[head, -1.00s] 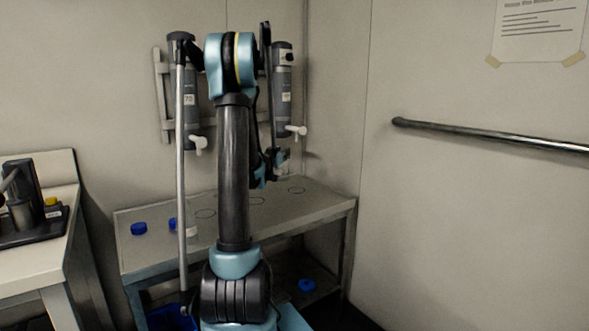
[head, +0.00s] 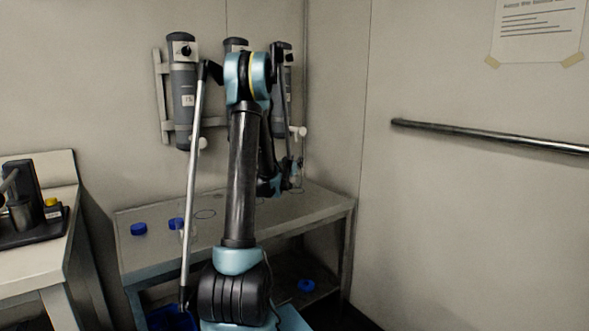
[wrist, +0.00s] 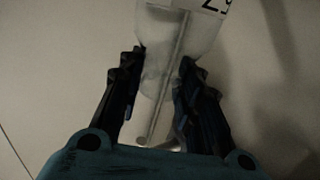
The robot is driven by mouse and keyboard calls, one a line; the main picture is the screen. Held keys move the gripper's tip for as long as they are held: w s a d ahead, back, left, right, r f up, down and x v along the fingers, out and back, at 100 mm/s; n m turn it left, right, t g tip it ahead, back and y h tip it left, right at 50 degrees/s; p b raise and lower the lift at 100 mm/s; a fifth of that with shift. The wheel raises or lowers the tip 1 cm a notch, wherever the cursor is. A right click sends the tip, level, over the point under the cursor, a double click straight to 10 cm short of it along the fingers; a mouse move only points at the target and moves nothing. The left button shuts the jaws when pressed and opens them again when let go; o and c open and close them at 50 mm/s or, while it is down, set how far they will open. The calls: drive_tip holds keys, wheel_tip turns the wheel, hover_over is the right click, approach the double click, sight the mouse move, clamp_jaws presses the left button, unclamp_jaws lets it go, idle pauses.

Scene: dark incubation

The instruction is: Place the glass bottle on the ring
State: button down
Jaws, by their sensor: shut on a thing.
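A clear glass bottle (wrist: 158,60) with a white label sits between the dark fingers of my gripper (wrist: 165,70) in the wrist view. My gripper is shut on it. In the head view my gripper (head: 287,178) is above the right part of the bench, with the bottle (head: 297,174) small at its fingers. A thin dark ring outline (head: 205,213) is marked on the bench top (head: 228,203), left of my arm. My arm hides part of the bench top around the other ring marks. I cannot tell whether the bottle touches the bench.
Grey cylindrical dispensers (head: 183,95) hang on the wall behind the bench. Blue-capped items (head: 139,229) stand on the bench's left part, and another blue item (head: 306,286) is on the lower shelf. A metal rail (head: 490,135) runs along the right wall.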

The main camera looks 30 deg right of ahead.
drive_tip(key=shift+d+f, duration=0.2)
drive_tip(key=shift+f, duration=0.8)
drive_tip(key=c, duration=1.2)
unclamp_jaws()
drive_tip(key=shift+o, duration=0.2)
drive_tip(key=v, duration=1.2)
